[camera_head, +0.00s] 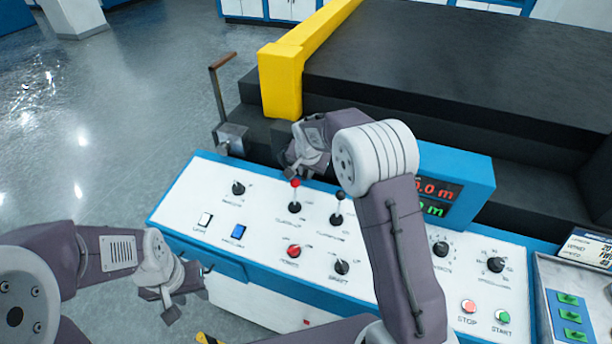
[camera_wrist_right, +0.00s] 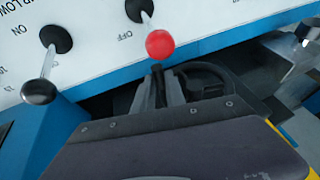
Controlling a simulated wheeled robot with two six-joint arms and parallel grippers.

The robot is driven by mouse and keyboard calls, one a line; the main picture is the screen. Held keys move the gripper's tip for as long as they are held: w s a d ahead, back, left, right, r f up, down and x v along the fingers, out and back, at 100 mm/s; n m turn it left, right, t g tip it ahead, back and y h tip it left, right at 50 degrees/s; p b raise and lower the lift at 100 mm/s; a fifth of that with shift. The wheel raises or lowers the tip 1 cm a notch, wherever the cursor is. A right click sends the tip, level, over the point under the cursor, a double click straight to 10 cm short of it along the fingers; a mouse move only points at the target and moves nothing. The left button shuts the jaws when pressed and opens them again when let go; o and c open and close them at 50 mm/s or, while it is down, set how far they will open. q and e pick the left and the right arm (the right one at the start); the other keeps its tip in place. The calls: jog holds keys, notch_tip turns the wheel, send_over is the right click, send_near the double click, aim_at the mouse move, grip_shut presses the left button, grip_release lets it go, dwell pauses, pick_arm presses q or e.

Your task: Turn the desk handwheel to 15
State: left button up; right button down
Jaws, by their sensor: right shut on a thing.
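The desk handwheel (camera_wrist_right: 210,69) is a dark ring behind the desk's far edge in the right wrist view. Its scale and any number on it cannot be read, and the arm and gripper hide it in the head view. My right gripper (camera_wrist_right: 160,88) is shut on the handwheel, at a dark part of its near side. In the head view the right gripper (camera_head: 300,168) reaches past the desk's far edge beside the yellow post. My left gripper (camera_head: 168,300) hangs empty by the desk's front left edge; its finger gap is unclear.
The white and blue control desk (camera_head: 205,262) carries a red-knobbed lever (camera_head: 295,198), a black-knobbed lever (camera_head: 338,212), several dials and buttons. A red number display (camera_head: 440,190) stands at its back. A yellow post (camera_head: 280,82) and dark machine lie behind. Open floor is at left.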

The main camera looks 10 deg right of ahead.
jog(key=shift+f+m+t+y+b, duration=0.4)
jog(key=shift+f+t+y+b, duration=0.9)
jog(key=shift+b, duration=3.75)
jog(key=shift+a+y+b, duration=0.1)
jog(key=shift+y+b, duration=0.3)
jog(key=shift+b, duration=0.35)
jog(key=shift+r, duration=0.1)
jog(key=c, duration=1.4)
grip_release()
jog(key=shift+r, duration=0.1)
jog(key=shift+r, duration=0.15)
jog(key=v, duration=0.9)
